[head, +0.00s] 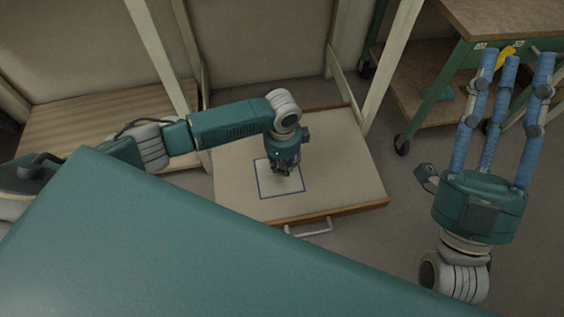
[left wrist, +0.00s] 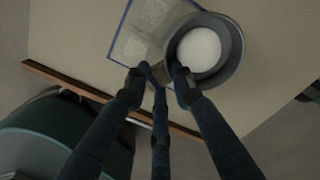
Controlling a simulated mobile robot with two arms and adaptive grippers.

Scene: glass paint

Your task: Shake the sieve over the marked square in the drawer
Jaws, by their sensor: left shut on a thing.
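My left gripper (head: 283,168) is low above the open drawer (head: 350,178), over the marked square (head: 267,186) with its dark blue outline. In the left wrist view its fingers (left wrist: 160,74) are shut on the short handle of the sieve, a round grey pan (left wrist: 237,52) with white material inside. The sieve overlaps one side of the square (left wrist: 140,35), whose inside looks pale and speckled. In the head view the gripper hides most of the sieve. My right gripper (head: 514,68) is open and empty at the right, fingers spread, away from the drawer.
The drawer has a wooden front edge (head: 330,213) and a pale handle (head: 309,229). Pale frame posts (head: 352,90) stand on both sides of it. A green wheeled workbench (head: 440,85) with a yellow object (head: 505,55) on it stands at the upper right.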

